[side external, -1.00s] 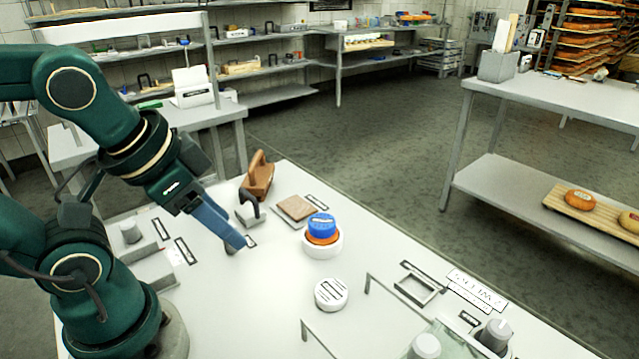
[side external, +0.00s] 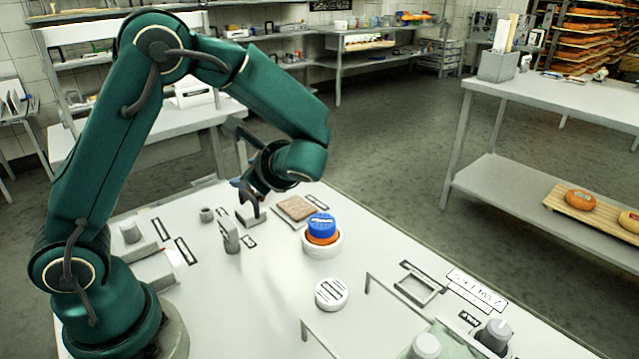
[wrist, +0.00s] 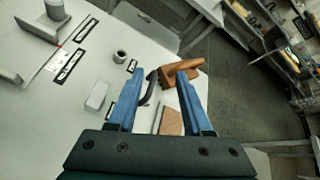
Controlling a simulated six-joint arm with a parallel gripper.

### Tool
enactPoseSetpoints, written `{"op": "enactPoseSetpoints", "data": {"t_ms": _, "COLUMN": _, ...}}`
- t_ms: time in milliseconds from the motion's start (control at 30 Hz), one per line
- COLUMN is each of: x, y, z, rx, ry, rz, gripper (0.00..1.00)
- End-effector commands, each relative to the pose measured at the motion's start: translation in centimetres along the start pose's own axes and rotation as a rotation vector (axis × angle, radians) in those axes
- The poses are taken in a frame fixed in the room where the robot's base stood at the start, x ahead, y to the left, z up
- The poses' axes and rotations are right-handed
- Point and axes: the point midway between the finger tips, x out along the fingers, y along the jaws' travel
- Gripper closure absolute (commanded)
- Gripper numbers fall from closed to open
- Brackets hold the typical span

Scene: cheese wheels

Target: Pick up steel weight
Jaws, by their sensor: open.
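A grey metal block with a black curved handle (side external: 250,213), which I take for the steel weight, stands near the back edge of the white table. In the wrist view its black handle (wrist: 148,87) shows between my fingers, nearer the left one; its base is mostly hidden. My gripper (wrist: 159,76) is open, with two blue fingers and nothing held. In the side view my wrist hides most of the fingers, just behind and above the block. I cannot tell whether they touch the handle.
A brown wooden-handled tool (wrist: 180,75) lies close to the right finger.

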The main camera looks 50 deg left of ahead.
Motion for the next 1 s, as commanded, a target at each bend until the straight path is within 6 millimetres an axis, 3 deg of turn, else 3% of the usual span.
{"op": "enactPoseSetpoints", "data": {"t_ms": 200, "x": 1.9, "y": 0.2, "z": -4.2, "rx": 0.210, "ry": -0.092, "rz": -0.064, "gripper": 0.50}}
{"op": "enactPoseSetpoints", "data": {"t_ms": 333, "x": 2.4, "y": 1.1, "z": -5.5, "rx": 0.270, "ry": -0.106, "rz": -0.059, "gripper": 0.50}}
{"op": "enactPoseSetpoints", "data": {"t_ms": 533, "x": 3.5, "y": 1.7, "z": -5.8, "rx": 0.297, "ry": -0.113, "rz": -0.053, "gripper": 0.50}}
{"op": "enactPoseSetpoints", "data": {"t_ms": 800, "x": 6.8, "y": 1.5, "z": -5.5, "rx": 0.295, "ry": -0.111, "rz": -0.051, "gripper": 0.50}}
{"op": "enactPoseSetpoints", "data": {"t_ms": 1000, "x": 7.7, "y": 1.4, "z": -5.4, "rx": 0.294, "ry": -0.109, "rz": -0.054, "gripper": 0.50}}
